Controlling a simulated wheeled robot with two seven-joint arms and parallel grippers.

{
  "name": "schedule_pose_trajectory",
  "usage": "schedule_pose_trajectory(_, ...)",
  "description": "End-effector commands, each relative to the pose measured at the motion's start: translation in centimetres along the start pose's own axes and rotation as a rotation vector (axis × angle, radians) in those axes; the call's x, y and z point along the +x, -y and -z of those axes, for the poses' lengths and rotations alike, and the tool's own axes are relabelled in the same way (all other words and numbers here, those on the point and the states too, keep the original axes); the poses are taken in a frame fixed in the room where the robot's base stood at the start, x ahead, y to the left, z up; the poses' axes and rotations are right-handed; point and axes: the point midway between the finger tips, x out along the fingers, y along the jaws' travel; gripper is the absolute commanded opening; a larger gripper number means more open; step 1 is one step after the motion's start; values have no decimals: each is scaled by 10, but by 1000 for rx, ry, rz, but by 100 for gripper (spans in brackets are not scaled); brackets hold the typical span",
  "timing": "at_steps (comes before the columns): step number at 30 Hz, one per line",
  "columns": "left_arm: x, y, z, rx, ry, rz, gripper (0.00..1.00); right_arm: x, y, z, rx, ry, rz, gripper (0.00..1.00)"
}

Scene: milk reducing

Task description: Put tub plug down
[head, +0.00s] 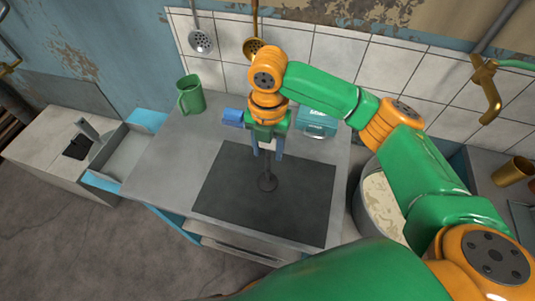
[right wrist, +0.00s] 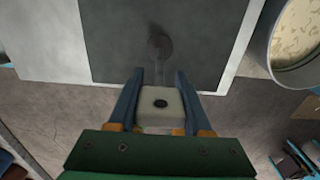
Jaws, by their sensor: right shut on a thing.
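My right gripper (head: 267,156) points down above the dark slab (head: 305,200) on the grey counter. Its two blue fingers are shut on a pale block with a black dot on top, which I take to be the tub plug (right wrist: 160,103). Whether the disc touches the slab is hard to tell. In the right wrist view the fingers (right wrist: 159,74) flank the block. My left gripper is not in view.
A green mug (head: 190,95), a small blue item (head: 233,117) and a teal box (head: 317,123) stand along the counter's back. A large pot (head: 382,205) with pale contents is to the right. An open drawer (head: 118,160) is at left. Slab space around the disc is clear.

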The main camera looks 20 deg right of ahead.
Motion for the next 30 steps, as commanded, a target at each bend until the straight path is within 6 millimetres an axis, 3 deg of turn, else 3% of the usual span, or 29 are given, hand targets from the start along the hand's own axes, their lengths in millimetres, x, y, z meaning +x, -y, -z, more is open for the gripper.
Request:
schedule_pose_trajectory(6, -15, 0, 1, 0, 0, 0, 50, 32, -2, -2, -1, 1, 2, 0)
schedule_pose_trajectory(16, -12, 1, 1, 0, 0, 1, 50, 37, -2, -2, 0, 1, 0, 0)
schedule_pose_trajectory(17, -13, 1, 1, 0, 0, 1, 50, 37, -2, -2, 0, 2, 1, 58)
schedule_pose_trajectory(19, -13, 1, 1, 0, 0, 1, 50, 37, -2, -2, 0, 2, 0, 76)
schedule_pose_trajectory(30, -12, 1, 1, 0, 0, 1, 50, 31, -2, -2, -1, 3, -2, 79)
